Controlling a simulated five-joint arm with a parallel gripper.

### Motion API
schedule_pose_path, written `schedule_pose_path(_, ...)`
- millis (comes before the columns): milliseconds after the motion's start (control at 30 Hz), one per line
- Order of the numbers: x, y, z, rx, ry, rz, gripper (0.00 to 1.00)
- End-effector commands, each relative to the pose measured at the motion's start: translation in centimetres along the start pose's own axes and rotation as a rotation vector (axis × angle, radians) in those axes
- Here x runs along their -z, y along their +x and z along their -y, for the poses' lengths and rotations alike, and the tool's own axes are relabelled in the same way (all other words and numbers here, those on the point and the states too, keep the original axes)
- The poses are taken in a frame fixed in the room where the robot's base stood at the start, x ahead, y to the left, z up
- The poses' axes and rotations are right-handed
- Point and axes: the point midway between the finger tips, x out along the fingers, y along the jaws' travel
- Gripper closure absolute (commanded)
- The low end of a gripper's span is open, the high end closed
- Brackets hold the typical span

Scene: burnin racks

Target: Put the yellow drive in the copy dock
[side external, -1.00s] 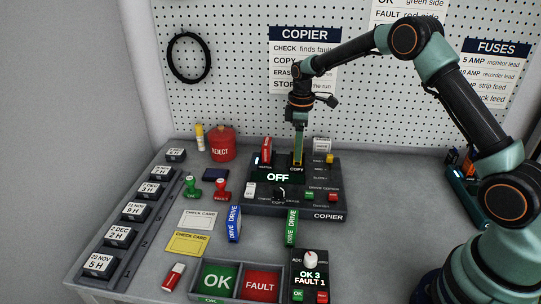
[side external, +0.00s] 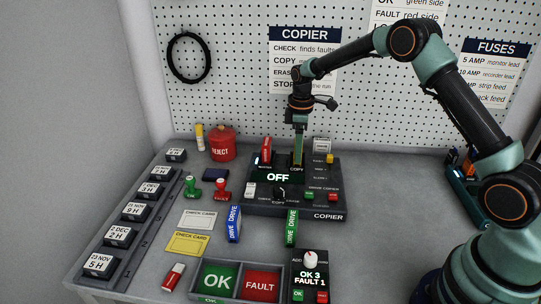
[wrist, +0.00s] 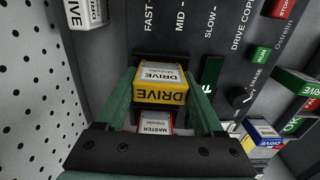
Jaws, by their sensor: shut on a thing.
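The yellow drive (wrist: 158,95), with a white label, is between the two green fingers of my gripper (wrist: 160,108) in the wrist view. My gripper (side external: 298,162) is shut on it, pointing straight down at the copy dock of the copier (side external: 330,217). In the side view the fingers hide most of the drive and the dock slot. I cannot tell how deep the drive sits. A red drive (side external: 266,148) stands upright in the master dock just left of my gripper. The copier's screen (side external: 278,177) reads OFF.
A white block (side external: 322,146) is behind right. OK and FAULT trays (side external: 239,297) lie at the front. A red reject can (side external: 222,144) stands at back left.

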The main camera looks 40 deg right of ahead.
Motion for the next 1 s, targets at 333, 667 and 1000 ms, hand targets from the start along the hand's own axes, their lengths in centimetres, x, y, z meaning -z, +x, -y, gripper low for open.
schedule_pose_path(333,0.01,0.21,-0.01,0.000,0.000,0.000,0.90)
schedule_pose_path(667,0.01,0.41,-0.01,0.000,0.000,0.000,0.11)
schedule_pose_path(1000,0.00,0.42,0.01,0.000,0.000,0.000,0.00)
